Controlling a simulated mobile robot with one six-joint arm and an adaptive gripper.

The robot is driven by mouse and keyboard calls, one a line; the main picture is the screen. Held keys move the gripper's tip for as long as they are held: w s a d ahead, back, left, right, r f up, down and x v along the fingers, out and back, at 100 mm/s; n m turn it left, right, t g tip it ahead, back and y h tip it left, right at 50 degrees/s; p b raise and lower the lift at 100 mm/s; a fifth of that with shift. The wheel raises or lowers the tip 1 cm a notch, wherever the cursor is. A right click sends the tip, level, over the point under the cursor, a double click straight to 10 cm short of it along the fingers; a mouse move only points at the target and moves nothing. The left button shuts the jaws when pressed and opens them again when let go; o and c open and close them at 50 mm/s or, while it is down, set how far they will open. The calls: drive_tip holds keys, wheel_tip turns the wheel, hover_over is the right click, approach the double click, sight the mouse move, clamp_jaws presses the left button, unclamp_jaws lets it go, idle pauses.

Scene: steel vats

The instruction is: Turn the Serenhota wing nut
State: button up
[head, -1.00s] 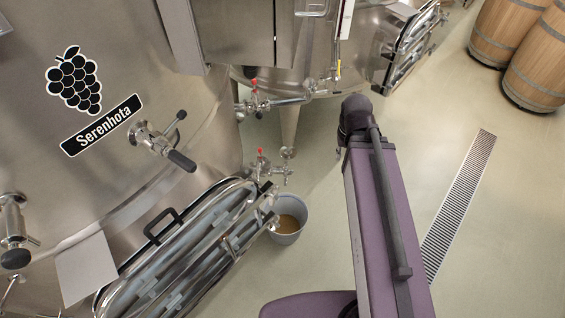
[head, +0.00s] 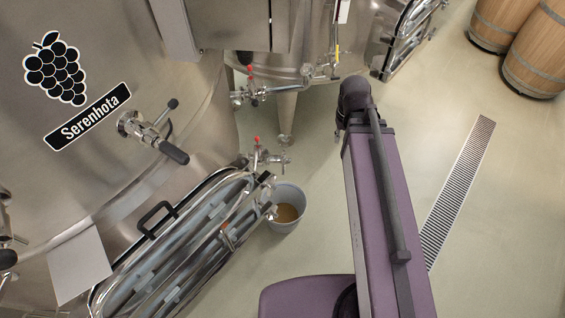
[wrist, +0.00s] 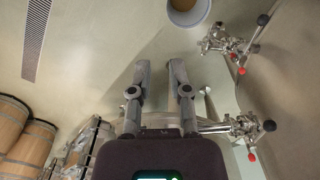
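The Serenhota tank (head: 180,75) fills the left of the head view, with its black grape label and name plate. Its oblong hatch door (head: 185,245), with chrome bars and a black handle, is below. A small fitting (head: 228,238) sits at the hatch's right side; I cannot tell whether it is the wing nut. My gripper (wrist: 161,68) shows in the wrist view with its two fingers apart and nothing between them. It is away from the hatch, over the floor. The head view shows my purple arm but not the fingers.
A bucket (head: 287,210) with brownish liquid stands beside the hatch, below red-handled valves (head: 262,155). A black-gripped fitting (head: 150,135) sticks out from the tank. Wooden barrels (head: 540,60) stand at upper right. A floor drain (head: 458,190) crosses clear floor.

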drive_tip(key=w+a+f+n+b, duration=0.7)
drive_tip(key=a+f+n+b, duration=0.1)
drive_tip(key=f+b, duration=0.15)
drive_tip(key=n+b, duration=0.8)
hover_over(283, 163)
wheel_tip(283, 163, down, 9)
drive_tip(key=shift+w+d+r, duration=0.2)
drive_tip(key=shift+f, duration=0.2)
wheel_tip(283, 163, down, 13)
drive_tip(key=b, duration=1.3)
drive_tip(key=shift+f+b, duration=0.2)
drive_tip(key=shift+b, duration=0.1)
drive_tip(key=shift+c, duration=0.2)
clamp_jaws()
